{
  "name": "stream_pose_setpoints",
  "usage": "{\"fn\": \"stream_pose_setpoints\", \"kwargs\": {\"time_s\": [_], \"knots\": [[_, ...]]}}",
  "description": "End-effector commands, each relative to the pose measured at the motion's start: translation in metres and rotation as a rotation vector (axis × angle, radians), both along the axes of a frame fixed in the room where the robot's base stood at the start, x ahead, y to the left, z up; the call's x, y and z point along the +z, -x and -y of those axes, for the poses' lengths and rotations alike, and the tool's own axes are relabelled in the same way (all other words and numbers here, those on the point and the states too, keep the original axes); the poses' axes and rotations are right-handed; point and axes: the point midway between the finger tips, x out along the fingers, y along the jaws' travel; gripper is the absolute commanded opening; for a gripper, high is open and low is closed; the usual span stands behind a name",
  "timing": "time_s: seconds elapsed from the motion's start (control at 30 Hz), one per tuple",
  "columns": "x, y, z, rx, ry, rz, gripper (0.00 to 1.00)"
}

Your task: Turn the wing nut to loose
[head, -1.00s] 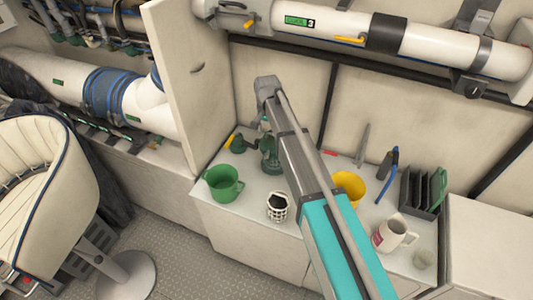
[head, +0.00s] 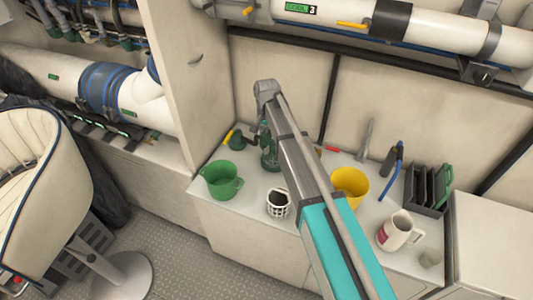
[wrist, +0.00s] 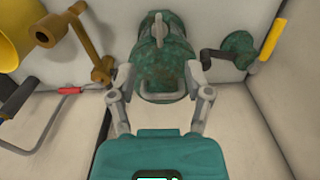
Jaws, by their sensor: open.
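A green, worn metal fitting with a rounded body (wrist: 162,68) stands in the middle of the wrist view. It also shows in the head view (head: 269,152), partly behind my arm. A narrow grey piece (wrist: 158,28) shows on its far part; I cannot tell for sure whether it is the wing nut. My gripper (wrist: 160,82) is open, with one finger on each side of the fitting's near end. I cannot tell whether the fingers touch it. In the head view my arm hides the fingers.
A green mug (head: 221,180), a white slotted cup (head: 278,206), a yellow cup (head: 349,185), a white mug (head: 398,230) and a dark rack (head: 425,190) stand on the counter. A green valve with a yellow handle (wrist: 265,45) is at right in the wrist view, bronze piping (wrist: 75,40) at left.

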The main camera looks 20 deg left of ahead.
Motion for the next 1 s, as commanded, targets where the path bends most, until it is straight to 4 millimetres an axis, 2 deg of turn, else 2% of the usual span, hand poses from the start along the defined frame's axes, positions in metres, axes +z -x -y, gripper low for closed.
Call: {"fn": "stream_pose_setpoints", "kwargs": {"time_s": [0.1, 1.0], "knots": [[-0.014, 0.0, 0.0, 0.0, 0.0, 0.0, 0.64], [-0.081, 0.0, 0.0, 0.0, 0.0, 0.0, 0.64]]}}
